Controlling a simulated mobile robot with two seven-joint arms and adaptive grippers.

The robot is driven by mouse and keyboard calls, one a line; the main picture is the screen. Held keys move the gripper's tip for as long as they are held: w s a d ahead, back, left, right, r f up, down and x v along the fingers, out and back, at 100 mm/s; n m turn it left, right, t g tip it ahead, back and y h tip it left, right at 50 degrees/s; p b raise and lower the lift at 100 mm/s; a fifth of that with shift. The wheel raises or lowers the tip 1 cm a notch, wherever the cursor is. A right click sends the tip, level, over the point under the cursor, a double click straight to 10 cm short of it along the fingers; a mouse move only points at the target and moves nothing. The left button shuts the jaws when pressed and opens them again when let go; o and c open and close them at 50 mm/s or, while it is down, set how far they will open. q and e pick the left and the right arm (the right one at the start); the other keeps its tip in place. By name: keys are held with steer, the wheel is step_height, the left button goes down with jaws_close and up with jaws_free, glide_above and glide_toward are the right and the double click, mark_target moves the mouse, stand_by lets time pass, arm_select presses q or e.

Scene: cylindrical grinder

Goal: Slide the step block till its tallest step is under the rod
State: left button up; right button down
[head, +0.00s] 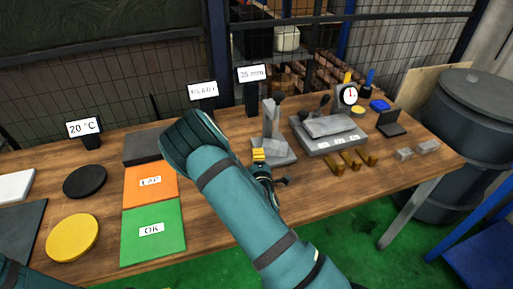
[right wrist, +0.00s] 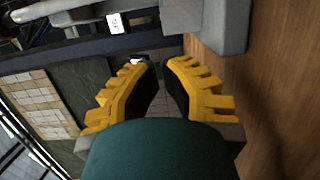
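My right gripper (head: 262,162) is low over the bench, close to the front of a grey stand (head: 271,150) with an upright post. In the right wrist view its yellow-ribbed fingers (right wrist: 160,68) stand apart with a narrow empty gap. A grey block (right wrist: 220,25) lies just past the fingertips there, apart from them. Right of the stand, a grey stepped-looking block (head: 330,126) sits on a grey base with several white labels on its front. I cannot tell for certain which piece is the step block or the rod. My left gripper is out of view.
Several brass pieces (head: 351,160) lie in front of the labelled base. A dial gauge (head: 348,95) stands behind it. Orange (head: 150,193) and green (head: 153,243) mats and a yellow disc (head: 72,238) lie left. Bare wood (head: 412,175) shows at the right.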

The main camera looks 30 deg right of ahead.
mark_target(266, 146)
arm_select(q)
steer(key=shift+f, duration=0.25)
arm_select(e)
steer(key=shift+x, duration=2.4)
steer(key=d, duration=0.1)
steer(key=d+b, duration=0.1)
steer(key=shift+s+d, duration=0.35)
steer(key=shift+d, duration=0.45)
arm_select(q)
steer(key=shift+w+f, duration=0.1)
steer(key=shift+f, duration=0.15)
arm_select(e)
steer(key=shift+s, duration=0.1)
